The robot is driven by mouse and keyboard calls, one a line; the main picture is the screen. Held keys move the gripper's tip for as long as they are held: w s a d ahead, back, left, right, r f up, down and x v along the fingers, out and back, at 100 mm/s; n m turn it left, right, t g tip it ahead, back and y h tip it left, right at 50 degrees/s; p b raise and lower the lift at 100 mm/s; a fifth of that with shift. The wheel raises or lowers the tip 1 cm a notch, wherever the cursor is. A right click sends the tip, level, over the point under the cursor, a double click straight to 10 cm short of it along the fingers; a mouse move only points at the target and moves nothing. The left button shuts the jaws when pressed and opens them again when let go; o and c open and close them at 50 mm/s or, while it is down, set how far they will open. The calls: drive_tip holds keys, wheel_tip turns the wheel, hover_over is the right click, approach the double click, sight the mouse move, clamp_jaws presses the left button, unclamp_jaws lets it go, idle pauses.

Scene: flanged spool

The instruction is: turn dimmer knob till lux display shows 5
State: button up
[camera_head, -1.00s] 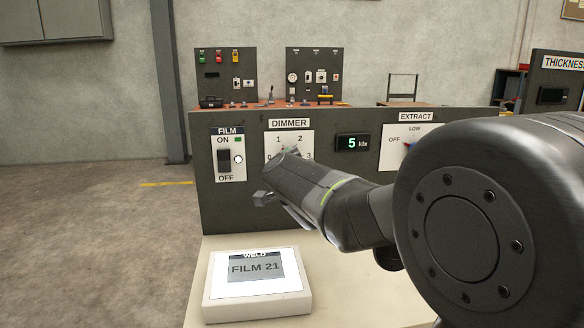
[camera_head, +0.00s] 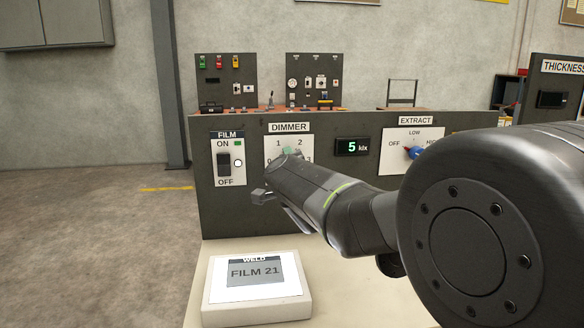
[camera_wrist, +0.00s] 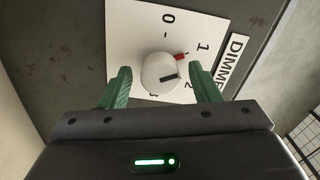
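The dimmer knob (camera_wrist: 158,74) is round and white on a white dial plate (camera_wrist: 135,40) marked 0 to 3. A dark bar on its face points roughly toward 2, and a red mark (camera_wrist: 180,58) shows at its edge on the side of 1. My gripper (camera_wrist: 162,76) is open, with one green finger on each side of the knob and a visible gap to each. In the head view my gripper (camera_head: 290,153) is in front of the dial and my arm hides the knob. The lux display (camera_head: 352,146) reads 5 klx.
A film switch (camera_head: 225,162) with a green lamp is left of the dial. The extract selector (camera_head: 413,153), with a blue knob, is to the right. A weld film viewer (camera_head: 213,290) showing FILM 21 lies on the bench below.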

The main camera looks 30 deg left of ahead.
drive_tip(key=p+v, duration=0.3)
drive_tip(key=v, duration=1)
drive_tip(key=shift+s+d, duration=0.25)
drive_tip(key=shift+s, duration=0.05)
drive_tip(key=b+x, duration=0.3)
drive_tip(key=x, duration=1)
drive_tip(key=shift+w+a, duration=0.25)
drive_tip(key=shift+w, duration=0.05)
